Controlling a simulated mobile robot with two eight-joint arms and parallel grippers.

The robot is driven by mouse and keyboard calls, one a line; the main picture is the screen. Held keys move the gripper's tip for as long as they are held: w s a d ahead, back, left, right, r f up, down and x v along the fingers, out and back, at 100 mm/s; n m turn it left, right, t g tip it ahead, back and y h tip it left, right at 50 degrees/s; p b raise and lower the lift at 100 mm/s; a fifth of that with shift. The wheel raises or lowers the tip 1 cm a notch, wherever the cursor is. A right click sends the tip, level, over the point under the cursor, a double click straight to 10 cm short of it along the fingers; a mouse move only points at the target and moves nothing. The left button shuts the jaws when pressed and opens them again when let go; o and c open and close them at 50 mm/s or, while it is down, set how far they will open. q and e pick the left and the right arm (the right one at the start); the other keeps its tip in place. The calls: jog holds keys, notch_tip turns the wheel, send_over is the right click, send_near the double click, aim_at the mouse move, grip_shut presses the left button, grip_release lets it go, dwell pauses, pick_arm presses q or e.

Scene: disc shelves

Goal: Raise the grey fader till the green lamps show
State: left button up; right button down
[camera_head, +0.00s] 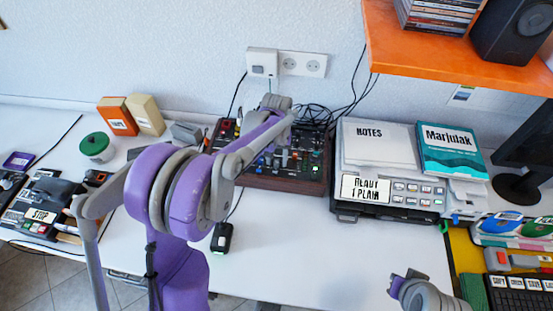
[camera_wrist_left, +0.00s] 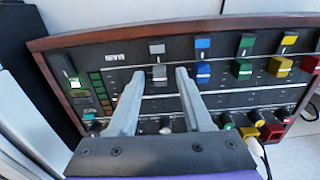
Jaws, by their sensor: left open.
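The mixer panel (camera_head: 285,178) with its wooden frame stands against the wall in the head view, partly hidden by my left arm. In the left wrist view, the grey fader (camera_wrist_left: 159,72) shows between the two fingertips of my left gripper (camera_wrist_left: 160,78). The fingers are open, one on each side of the cap, with a visible gap on each side. A column of small lamps (camera_wrist_left: 99,88) lies left of the grey fader; its colours look dim, and I cannot tell which are lit. In the head view the gripper's fingertips are hard to make out.
Blue (camera_wrist_left: 203,72), green (camera_wrist_left: 242,68) and yellow (camera_wrist_left: 280,66) faders stand right of the grey one. Knobs line the panel's near edge. In the head view, a black box with papers (camera_head: 385,205) stands close right of the mixer. The white desk in front is mostly clear.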

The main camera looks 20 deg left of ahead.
pick_arm(q)
jog(key=shift+c, duration=0.2)
grip_shut()
dwell(1.3)
